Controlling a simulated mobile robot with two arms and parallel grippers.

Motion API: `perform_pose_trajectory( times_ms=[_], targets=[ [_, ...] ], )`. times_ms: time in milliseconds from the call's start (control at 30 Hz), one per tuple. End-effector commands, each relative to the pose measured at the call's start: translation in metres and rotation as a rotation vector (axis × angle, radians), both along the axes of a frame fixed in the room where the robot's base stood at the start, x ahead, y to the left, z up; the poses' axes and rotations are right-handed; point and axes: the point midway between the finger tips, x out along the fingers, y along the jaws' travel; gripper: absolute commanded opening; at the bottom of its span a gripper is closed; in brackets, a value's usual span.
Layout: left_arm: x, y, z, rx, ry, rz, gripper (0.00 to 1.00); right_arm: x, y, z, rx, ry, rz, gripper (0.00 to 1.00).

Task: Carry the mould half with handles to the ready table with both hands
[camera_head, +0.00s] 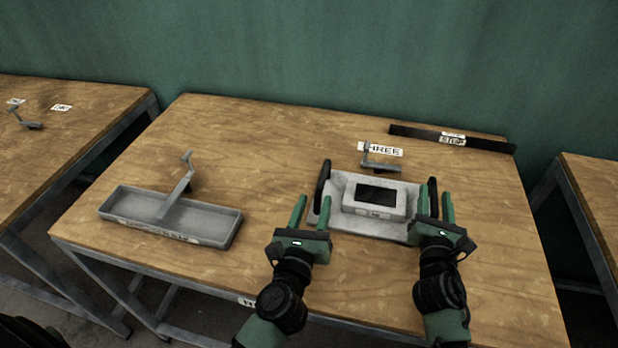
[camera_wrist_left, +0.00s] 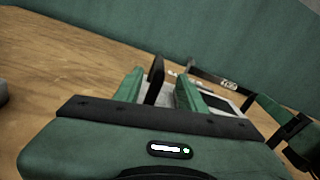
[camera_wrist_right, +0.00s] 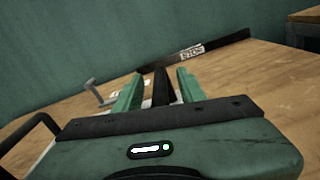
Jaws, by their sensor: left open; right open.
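The mould half (camera_head: 375,208) is a grey plate with a raised block, a dark rectangular recess and a black handle at each end. It lies flat on the wooden table (camera_head: 270,140). My left gripper (camera_head: 311,212) is open, with its green fingers around the left handle (camera_head: 322,178); this handle stands between the fingers in the left wrist view (camera_wrist_left: 154,80). My right gripper (camera_head: 434,208) is open around the right handle (camera_head: 432,197), which shows between its fingers in the right wrist view (camera_wrist_right: 161,87). Whether the fingers touch the handles I cannot tell.
A grey tray (camera_head: 120,205) with a metal bracket (camera_head: 180,185) stands at the left of the table. A label reading THREE (camera_head: 390,150) and a small bracket (camera_head: 378,164) lie behind the mould half. A black bar (camera_head: 480,145) lies along the back edge. Other tables stand at both sides.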

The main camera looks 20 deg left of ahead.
Motion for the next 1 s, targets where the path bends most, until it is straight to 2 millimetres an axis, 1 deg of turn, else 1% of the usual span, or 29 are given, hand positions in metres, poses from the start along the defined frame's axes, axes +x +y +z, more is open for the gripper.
perform_pose_trajectory(
  times_ms=[33, 100, 233, 333, 467, 600, 733, 800, 900, 1000],
  targets=[
    [-0.008, -0.001, -0.001, 0.0, 0.002, 0.001, 0.4, 0.0, 0.0, 0.0, 0.0, 0.0, 0.0, 0.4],
    [-0.015, -0.001, 0.0, -0.001, 0.001, 0.001, 0.4, 0.0, 0.0, 0.0, 0.0, 0.0, 0.0, 0.4],
    [-0.021, -0.001, 0.0, 0.0, 0.0, 0.001, 0.4, -0.002, 0.0, 0.0, -0.001, 0.0, 0.0, 0.4],
    [-0.022, -0.001, 0.0, 0.0, -0.001, 0.0, 0.4, -0.012, -0.001, -0.001, -0.002, 0.001, 0.0, 0.4],
    [-0.022, -0.001, 0.0, 0.0, -0.001, 0.0, 0.4, -0.036, -0.002, -0.002, 0.001, 0.003, 0.001, 0.4],
    [-0.022, -0.001, 0.0, 0.0, -0.001, 0.0, 0.4, -0.068, -0.003, -0.002, 0.0, 0.003, 0.001, 0.4],
    [-0.022, -0.001, 0.0, 0.0, -0.001, 0.0, 0.4, -0.093, -0.005, -0.001, 0.002, 0.003, 0.001, 0.4],
    [-0.022, -0.001, 0.0, 0.0, -0.001, 0.0, 0.4, -0.104, -0.005, -0.001, 0.001, 0.002, -0.001, 0.4],
    [-0.022, -0.001, 0.0, 0.0, -0.001, 0.0, 0.4, -0.114, -0.006, -0.001, 0.001, 0.001, -0.001, 0.4],
    [-0.022, -0.001, 0.0, 0.0, -0.001, 0.0, 0.4, -0.119, -0.006, 0.0, 0.001, 0.001, -0.001, 0.4]
  ],
)
